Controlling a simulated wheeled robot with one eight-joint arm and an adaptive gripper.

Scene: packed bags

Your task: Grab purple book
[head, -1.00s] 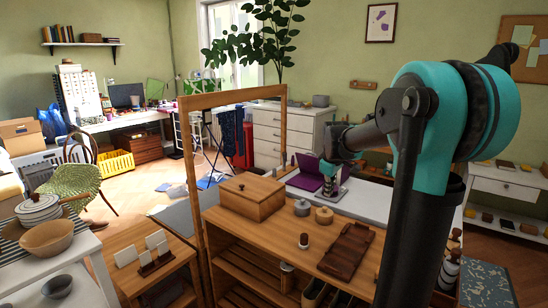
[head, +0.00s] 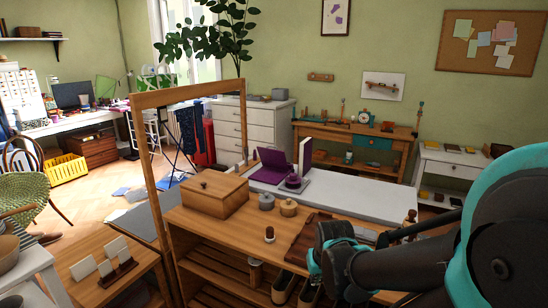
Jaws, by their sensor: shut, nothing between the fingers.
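A purple book (head: 272,166) sits on the white surface beyond the wooden shelf unit, its cover facing me at a tilt. Next to it on the right stand a small purple round object (head: 294,181) and an upright pale panel with a purple edge (head: 305,154). My dark and teal arm fills the lower right of the head view, well right of the book and nearer to me. I cannot make out my gripper's fingers; the arm's own links hide that end. No contact with the book shows.
On the wooden shelf unit (head: 228,232) stand a wooden box (head: 212,196), two small lidded pots and a dark wooden tray (head: 306,238), partly hidden by my arm. An upright wooden frame (head: 138,150) rises at the left. The white surface (head: 365,192) right of the book is clear.

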